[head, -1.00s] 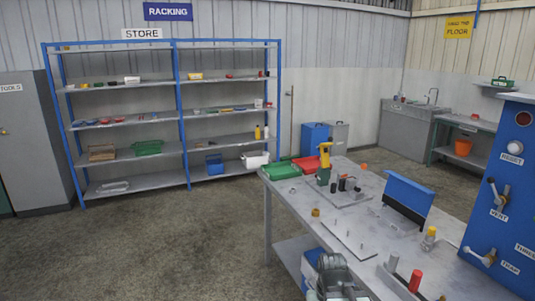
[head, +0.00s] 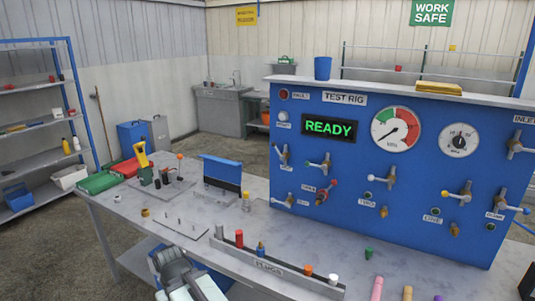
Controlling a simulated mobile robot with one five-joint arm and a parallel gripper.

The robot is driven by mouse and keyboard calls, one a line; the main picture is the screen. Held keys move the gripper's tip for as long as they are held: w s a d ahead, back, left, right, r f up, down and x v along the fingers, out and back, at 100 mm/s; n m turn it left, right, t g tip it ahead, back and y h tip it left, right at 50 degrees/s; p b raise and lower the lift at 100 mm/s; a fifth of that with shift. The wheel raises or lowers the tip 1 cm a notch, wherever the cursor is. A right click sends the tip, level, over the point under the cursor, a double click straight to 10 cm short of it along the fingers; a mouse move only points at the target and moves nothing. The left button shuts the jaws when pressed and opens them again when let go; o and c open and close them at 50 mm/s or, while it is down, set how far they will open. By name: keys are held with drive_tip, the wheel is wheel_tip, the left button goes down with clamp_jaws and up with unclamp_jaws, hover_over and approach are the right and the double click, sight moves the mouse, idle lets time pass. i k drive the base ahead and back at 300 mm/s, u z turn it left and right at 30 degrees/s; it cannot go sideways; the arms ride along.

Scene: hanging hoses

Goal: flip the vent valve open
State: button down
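The blue test rig panel (head: 345,215) stands on the bench at the right in the head view. The vent valve (head: 283,155) is at the panel's left side, above a small blurred label. Its lever looks tilted up and left with a dark tip; its exact setting is too small to tell. Another valve (head: 290,201) sits below it, and a lever valve (head: 320,165) to its right. Part of my grey and white arm end (head: 183,278) shows at the bottom left, well apart from the vent valve. Its fingers cannot be made out, and I see nothing held.
A low rail with coloured pegs (head: 275,268) runs along the bench front. A blue-topped stand (head: 222,172), a yellow-handled tool (head: 142,158) and green and red trays (head: 98,182) are on the bench's left. The bench before the panel's left is mostly clear.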

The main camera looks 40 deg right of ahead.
sight(282, 158)
drive_tip(key=u, duration=0.45)
drive_tip(key=i, duration=1.1)
drive_tip(key=u, duration=0.2)
